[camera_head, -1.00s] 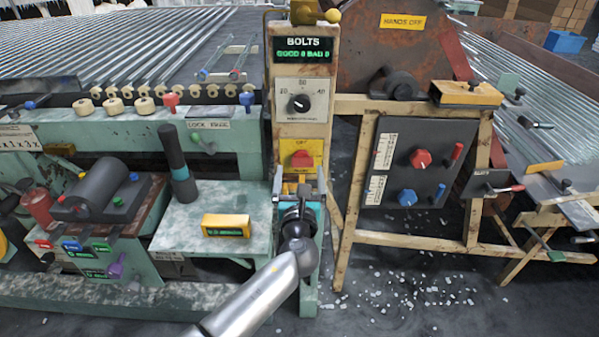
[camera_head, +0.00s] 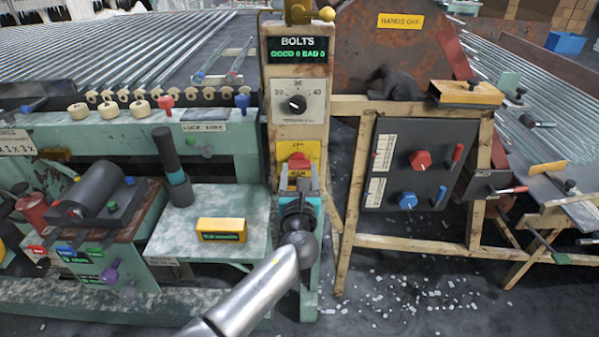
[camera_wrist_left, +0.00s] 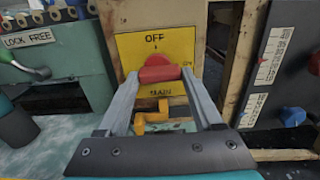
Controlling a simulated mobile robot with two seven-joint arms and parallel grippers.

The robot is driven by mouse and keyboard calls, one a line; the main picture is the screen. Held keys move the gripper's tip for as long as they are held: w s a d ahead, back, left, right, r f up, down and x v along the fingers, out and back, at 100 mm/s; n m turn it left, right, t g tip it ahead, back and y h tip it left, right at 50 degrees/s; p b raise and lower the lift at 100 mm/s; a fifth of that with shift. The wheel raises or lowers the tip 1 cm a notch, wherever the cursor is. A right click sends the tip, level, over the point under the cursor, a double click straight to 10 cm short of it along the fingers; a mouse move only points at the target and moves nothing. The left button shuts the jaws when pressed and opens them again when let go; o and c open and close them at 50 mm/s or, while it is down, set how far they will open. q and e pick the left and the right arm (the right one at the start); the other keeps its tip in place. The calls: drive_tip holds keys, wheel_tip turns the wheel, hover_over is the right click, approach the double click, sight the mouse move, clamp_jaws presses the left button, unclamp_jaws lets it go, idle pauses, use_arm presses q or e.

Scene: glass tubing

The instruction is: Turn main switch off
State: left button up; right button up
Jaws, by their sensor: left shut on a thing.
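The main switch (camera_head: 299,161) is a red knob on a yellow plate (camera_head: 284,151) on the post, below a dial. In the left wrist view the same switch (camera_wrist_left: 159,73) sits under the word OFF, with ON to its right and MAIN below. My left gripper (camera_head: 300,178) reaches up to it from below. In the left wrist view its two fingers (camera_wrist_left: 160,84) lie on either side of the red knob and are shut on it. The knob's exact pointing direction is hard to tell. My right gripper is not in view.
A yellow hook (camera_wrist_left: 151,122) sticks out below the plate, between my fingers in the wrist view. A BOLTS display (camera_head: 299,50) and a dial (camera_head: 298,102) are above. A dark panel (camera_head: 428,140) with red and blue knobs stands to the right. A yellow box (camera_head: 221,231) lies on the left bench.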

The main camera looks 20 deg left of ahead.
use_arm(q)
drive_tip(key=c, duration=0.7)
